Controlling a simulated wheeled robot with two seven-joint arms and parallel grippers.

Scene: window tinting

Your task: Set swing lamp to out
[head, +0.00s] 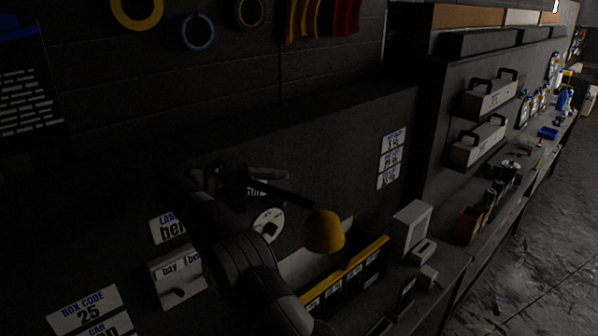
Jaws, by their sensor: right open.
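The swing lamp has a yellow domed shade (325,233) on a thin dark arm (290,199) that slants from upper left down to the right, in front of the dark wall panel. My right arm rises from the bottom of the head view. My right gripper (272,174) is open, pointing right, just above and beside the lamp arm's upper left end. I cannot tell whether it touches the lamp. My own arm hides part of the wall plates behind it. A partly covered sign (168,230) reads "LAM… be…". My left gripper is not in view.
Below the lamp sign is a light box (175,278) marked "bay". A white disc (268,225) with a dark centre is behind the lamp. A yellow-edged rack (348,270) lies below the shade. A white box (406,228) stands on the bench to the right.

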